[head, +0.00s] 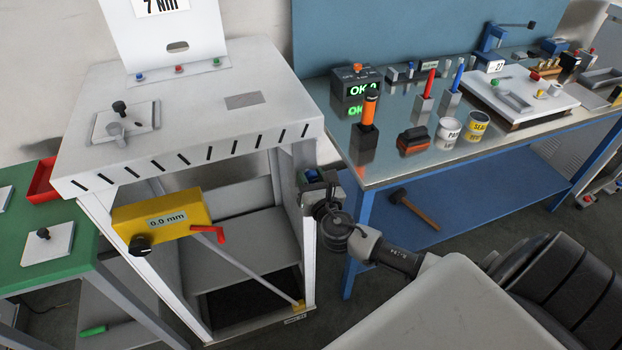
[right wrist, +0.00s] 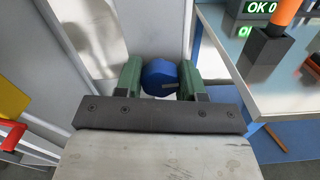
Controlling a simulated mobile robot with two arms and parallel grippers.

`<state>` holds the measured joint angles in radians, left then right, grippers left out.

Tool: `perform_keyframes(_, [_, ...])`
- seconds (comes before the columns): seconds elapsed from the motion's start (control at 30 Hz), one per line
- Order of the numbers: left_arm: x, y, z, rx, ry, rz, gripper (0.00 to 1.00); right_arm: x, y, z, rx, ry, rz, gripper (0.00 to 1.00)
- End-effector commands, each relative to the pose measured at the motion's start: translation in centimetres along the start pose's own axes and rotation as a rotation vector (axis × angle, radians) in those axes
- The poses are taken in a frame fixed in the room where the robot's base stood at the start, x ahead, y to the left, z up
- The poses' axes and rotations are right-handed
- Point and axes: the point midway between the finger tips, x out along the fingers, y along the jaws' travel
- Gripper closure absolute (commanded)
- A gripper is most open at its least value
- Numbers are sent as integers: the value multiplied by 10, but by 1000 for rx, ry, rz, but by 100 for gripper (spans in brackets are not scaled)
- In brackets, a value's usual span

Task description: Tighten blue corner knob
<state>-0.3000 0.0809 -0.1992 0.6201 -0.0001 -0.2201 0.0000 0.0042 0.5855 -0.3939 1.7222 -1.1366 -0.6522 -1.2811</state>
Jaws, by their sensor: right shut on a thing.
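The blue corner knob (right wrist: 158,76) is round and sits between the two green fingers of my right gripper (right wrist: 160,70) in the right wrist view. The gripper is shut on it, with a finger on either side. In the head view my right gripper (head: 313,180) is at the right front leg of the white dispenser frame (head: 255,122), below its top, and a bit of blue shows there. The gripper covers most of the knob in that view. My left gripper is not in view.
A yellow gauge box (head: 163,220) reading 0.0 mm and a red lever (head: 212,234) are on the frame's front. A steel-topped workbench (head: 400,178) stands close on the right, holding an orange-handled tool (head: 369,108), cans and a display. A hammer (head: 412,207) lies on its lower shelf.

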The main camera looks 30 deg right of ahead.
Motion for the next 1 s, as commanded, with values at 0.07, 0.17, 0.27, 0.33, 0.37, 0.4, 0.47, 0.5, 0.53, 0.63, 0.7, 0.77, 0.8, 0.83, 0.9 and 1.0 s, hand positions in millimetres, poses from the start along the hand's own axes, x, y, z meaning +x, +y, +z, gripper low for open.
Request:
perform_keyframes(0.07, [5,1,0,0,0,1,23,0,0,-2,44,-1,0,85])
perform_keyframes(0.17, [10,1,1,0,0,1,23,0,0,-3,117,0,-1,85])
perform_keyframes(0.27, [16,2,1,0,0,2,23,0,0,-3,204,0,0,85])
perform_keyframes(0.33, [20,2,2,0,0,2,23,0,0,-3,270,-1,-1,85])
perform_keyframes(0.37, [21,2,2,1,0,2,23,0,0,-3,298,-1,-1,85])
perform_keyframes(0.4, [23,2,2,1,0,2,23,0,0,-3,337,-1,0,85])
perform_keyframes(0.47, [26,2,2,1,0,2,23,0,0,-3,394,-1,0,85])
perform_keyframes(0.5, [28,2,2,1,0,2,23,0,0,-3,433,-1,-1,85])
perform_keyframes(0.53, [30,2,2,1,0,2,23,0,-1,-3,461,-1,-1,85])
perform_keyframes(0.63, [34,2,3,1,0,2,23,0,0,-3,557,-1,0,85])
perform_keyframes(0.7, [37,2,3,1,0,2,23,0,0,-3,623,-1,-1,85])
perform_keyframes(0.77, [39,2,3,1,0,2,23,0,0,-3,680,-1,-2,85])
perform_keyframes(0.8, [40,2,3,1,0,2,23,0,0,-2,719,-1,-1,85])
perform_keyframes(0.83, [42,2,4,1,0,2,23,0,0,-2,746,-1,0,85])
perform_keyframes(0.9, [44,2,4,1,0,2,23,0,0,-2,813,-1,-1,85])
perform_keyframes(1.0, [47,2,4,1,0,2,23,0,0,-2,909,-1,-1,85])
